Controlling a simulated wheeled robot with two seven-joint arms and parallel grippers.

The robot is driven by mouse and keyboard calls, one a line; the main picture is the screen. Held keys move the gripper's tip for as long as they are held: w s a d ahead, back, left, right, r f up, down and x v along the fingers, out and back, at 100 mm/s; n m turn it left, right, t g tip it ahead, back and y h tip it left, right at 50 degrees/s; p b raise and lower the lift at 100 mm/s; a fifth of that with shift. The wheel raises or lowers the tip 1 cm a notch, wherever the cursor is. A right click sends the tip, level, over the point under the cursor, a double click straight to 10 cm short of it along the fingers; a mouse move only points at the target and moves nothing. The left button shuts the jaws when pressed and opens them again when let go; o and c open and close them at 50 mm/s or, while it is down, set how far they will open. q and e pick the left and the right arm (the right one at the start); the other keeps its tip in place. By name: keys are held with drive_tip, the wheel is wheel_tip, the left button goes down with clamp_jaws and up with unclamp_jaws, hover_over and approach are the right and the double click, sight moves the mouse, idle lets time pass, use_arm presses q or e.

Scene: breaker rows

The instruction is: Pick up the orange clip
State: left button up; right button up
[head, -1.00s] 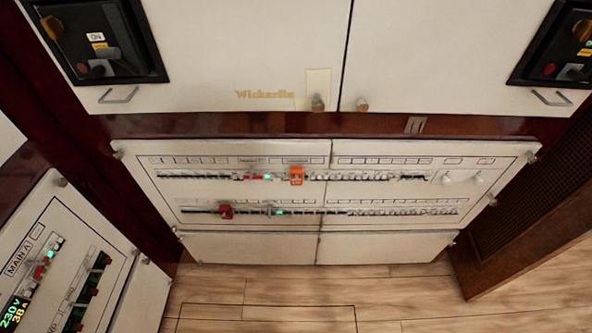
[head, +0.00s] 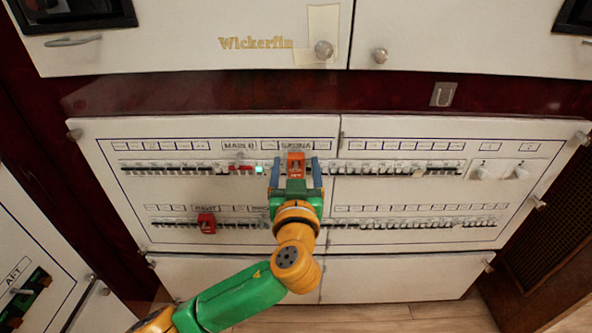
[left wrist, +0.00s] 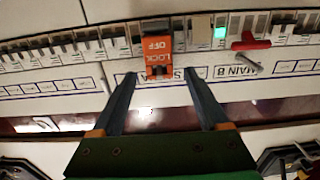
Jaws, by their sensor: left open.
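The orange clip (head: 296,162) sits on a breaker in the upper row, under the SAUNA label. In the left wrist view the clip (left wrist: 158,62) shows the words LOCK OFF. My left gripper (head: 296,174) is open, with one finger on each side of the clip. In the left wrist view the fingertips of my left gripper (left wrist: 159,75) stand apart from the clip, with gaps on both sides. Whether the tips reach past the clip in depth is hard to tell. My right gripper is not in view.
A red part (head: 241,166) sits left of the clip in the upper row, beside a green light (head: 259,169). A red clip (head: 207,223) sits on the lower row. The white breaker panel (head: 420,205) has several knobs at its edges. A dark red ledge (head: 180,95) juts above.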

use_arm(q)
drive_tip(key=shift+w, duration=0.65)
clamp_jaws()
drive_tip(key=shift+s, duration=0.4)
drive_tip(key=s, duration=1.7)
drive_tip(key=shift+s+p, duration=0.15)
drive_tip(key=shift+p, duration=0.2)
drive_tip(key=shift+r, duration=0.15)
